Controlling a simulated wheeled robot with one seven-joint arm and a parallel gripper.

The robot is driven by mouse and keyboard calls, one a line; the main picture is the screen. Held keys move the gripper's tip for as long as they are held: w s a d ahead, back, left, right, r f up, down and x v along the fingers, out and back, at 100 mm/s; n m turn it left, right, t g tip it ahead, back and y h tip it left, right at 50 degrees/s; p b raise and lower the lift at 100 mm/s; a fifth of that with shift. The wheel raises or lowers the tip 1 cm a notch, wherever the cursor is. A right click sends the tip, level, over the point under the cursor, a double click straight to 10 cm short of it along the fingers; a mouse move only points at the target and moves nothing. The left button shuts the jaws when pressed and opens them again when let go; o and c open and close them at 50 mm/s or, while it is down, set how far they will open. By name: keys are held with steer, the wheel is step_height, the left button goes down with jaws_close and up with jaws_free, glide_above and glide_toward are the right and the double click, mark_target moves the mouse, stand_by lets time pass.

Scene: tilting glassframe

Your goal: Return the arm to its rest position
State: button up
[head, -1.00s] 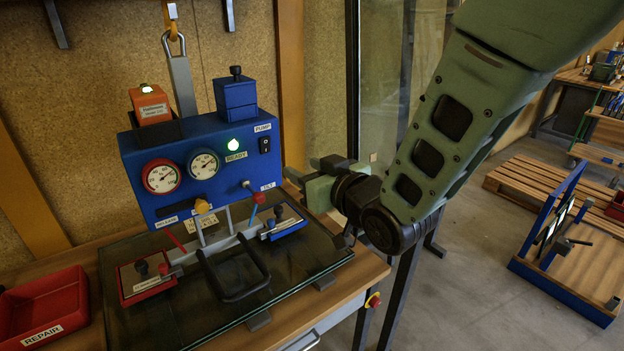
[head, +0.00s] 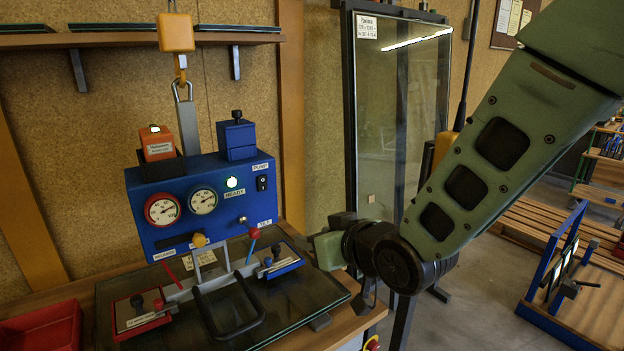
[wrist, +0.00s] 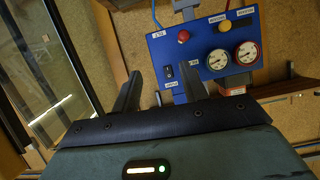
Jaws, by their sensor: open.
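My arm (head: 465,185) reaches in from the upper right in the head view, bent at a dark joint. My gripper's green body is beside the right edge of the blue panel unit (head: 185,225), apart from it in the picture. Its fingers are hard to make out there. In the wrist view my gripper (wrist: 160,88) is open, with two dark fingers spread and nothing between them. The blue unit also shows beyond the fingers in the wrist view (wrist: 205,66), with its gauges, knobs and switch. The unit's light is lit green.
A glass pane (head: 290,322) lies on the wooden bench under a black-handled lifting frame (head: 228,306). A red tray (head: 40,328) is at the left. A tall framed glass panel (head: 400,110) stands behind my arm. A blue rack and pallets are at the right.

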steer(key=s+d+f+g+h+b, duration=0.1)
steer(key=s+d+f+g+h, duration=0.1)
steer(key=s, duration=0.6)
steer(key=s+d+f+n+g+h+b, duration=0.1)
steer(key=s+d+f+g+h, duration=0.1)
steer(key=s+d+g, duration=0.3)
steer(key=s+d+f+g+h+b, duration=0.1)
steer(key=s+d, duration=0.5)
steer(key=s, duration=0.7)
steer(key=f+g+h, duration=0.1)
steer(key=g+h, duration=0.1)
steer(key=shift+s+f+g, duration=0.2)
steer(key=shift+f+g, duration=0.1)
steer(key=shift+g, duration=0.1)
